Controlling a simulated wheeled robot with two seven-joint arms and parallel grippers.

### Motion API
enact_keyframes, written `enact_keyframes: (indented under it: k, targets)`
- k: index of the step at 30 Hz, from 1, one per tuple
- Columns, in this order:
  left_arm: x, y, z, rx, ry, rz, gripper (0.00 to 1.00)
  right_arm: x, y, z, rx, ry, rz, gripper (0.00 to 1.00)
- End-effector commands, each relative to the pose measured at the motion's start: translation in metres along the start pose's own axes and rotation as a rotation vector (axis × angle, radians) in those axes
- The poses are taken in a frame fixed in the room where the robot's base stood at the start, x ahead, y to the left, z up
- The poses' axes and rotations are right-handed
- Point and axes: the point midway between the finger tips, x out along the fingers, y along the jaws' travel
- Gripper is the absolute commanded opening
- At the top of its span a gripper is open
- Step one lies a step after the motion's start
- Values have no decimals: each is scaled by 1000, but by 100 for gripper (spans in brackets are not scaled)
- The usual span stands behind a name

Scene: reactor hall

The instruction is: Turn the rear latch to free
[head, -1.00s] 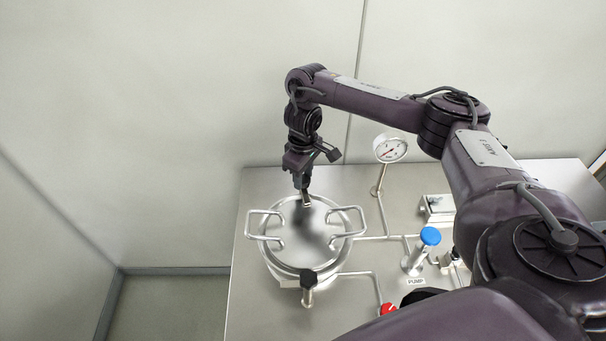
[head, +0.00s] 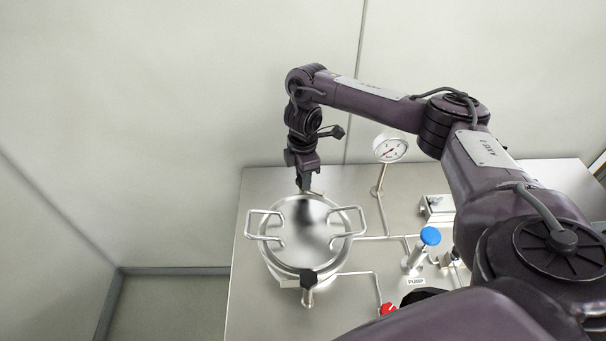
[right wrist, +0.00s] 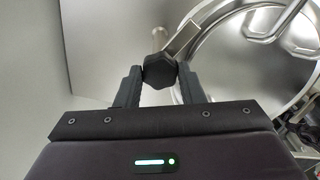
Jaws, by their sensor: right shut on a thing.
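The round steel vessel lid (head: 300,232) with two wire handles sits on the steel bench. My right gripper (head: 304,187) points down at the rear rim of the lid. In the right wrist view, its two fingers (right wrist: 160,82) are shut on the black faceted knob of the rear latch (right wrist: 160,71). A metal rod shows beyond the knob, beside the vessel rim. In the head view my gripper hides most of the rear latch. The front latch (head: 308,281) has a similar black knob and stands at the front rim. My left gripper is out of view.
A pressure gauge (head: 390,149) stands on a stem right of the vessel. A blue-capped valve (head: 429,238), a red knob (head: 388,309) and thin pipes lie further right. The bench top (head: 262,185) is bare at the back left, near the wall.

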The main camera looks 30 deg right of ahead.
Motion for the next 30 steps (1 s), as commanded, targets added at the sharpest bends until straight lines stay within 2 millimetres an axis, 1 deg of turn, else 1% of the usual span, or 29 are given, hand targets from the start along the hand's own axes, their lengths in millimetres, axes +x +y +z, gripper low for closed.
enact_keyframes:
  k: [6, 15, 22, 30]
  targets:
    - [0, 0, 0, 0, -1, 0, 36, -1, 1, 0, -189, 1, 2, 12]
    - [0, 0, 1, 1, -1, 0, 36, -1, 1, 0, -383, 1, 3, 12]
    - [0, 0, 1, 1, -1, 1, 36, -1, 1, 0, -461, 1, 3, 12]
    - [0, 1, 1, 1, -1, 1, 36, -1, 1, 0, -486, 1, 3, 12]
